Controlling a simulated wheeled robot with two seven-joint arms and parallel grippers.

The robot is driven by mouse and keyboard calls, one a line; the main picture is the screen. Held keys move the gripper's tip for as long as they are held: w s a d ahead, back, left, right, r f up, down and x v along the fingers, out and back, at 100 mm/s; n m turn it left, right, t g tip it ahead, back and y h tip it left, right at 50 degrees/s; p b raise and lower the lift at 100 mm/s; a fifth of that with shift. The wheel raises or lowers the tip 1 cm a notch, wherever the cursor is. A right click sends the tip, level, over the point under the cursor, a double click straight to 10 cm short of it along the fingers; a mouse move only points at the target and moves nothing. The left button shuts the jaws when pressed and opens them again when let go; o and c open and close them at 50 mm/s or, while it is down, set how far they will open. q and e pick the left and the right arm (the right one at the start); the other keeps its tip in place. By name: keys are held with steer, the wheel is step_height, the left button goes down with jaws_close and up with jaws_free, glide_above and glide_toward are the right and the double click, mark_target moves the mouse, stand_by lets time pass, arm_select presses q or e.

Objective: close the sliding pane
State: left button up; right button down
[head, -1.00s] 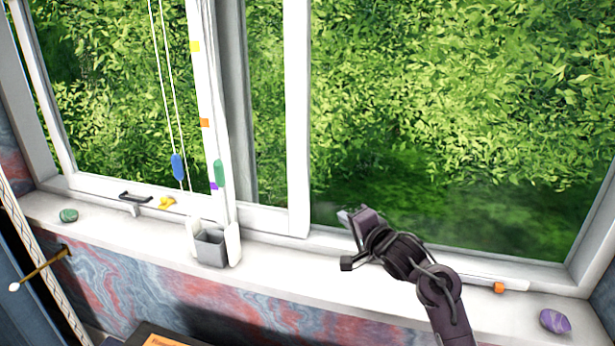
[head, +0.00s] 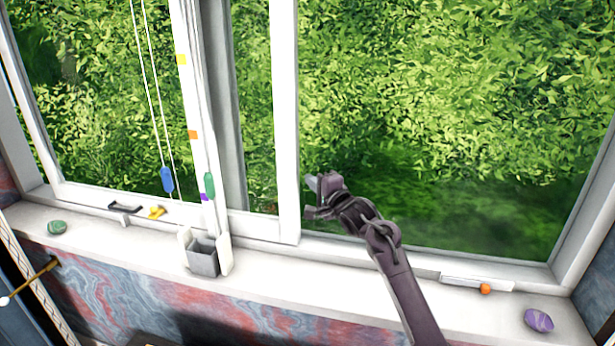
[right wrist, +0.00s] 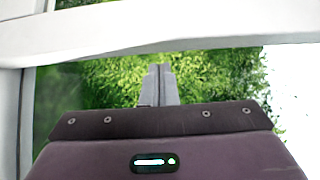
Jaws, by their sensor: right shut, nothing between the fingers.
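The sliding pane's white upright edge (head: 286,130) stands left of the middle of the window in the head view. Right of it is a wide stretch through which greenery shows. My right gripper (head: 316,184) is shut and empty, just right of that edge and above the sill; a small gap shows between them in the picture. Whether it touches the pane in depth I cannot tell. In the right wrist view the closed fingers (right wrist: 160,85) point at greenery, below a white frame bar (right wrist: 150,35). My left gripper is not in view.
On the white sill (head: 330,270) stand a grey box (head: 203,259), a green stone (head: 57,227), a yellow piece (head: 157,212), an orange ball (head: 485,288) and a purple stone (head: 538,320). Cords with a blue toggle (head: 167,180) and a green toggle (head: 209,186) hang at left.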

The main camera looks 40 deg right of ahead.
mark_target(234, 169)
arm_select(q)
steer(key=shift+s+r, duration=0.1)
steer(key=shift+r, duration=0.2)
arm_select(e)
steer(key=shift+w+a, duration=0.55)
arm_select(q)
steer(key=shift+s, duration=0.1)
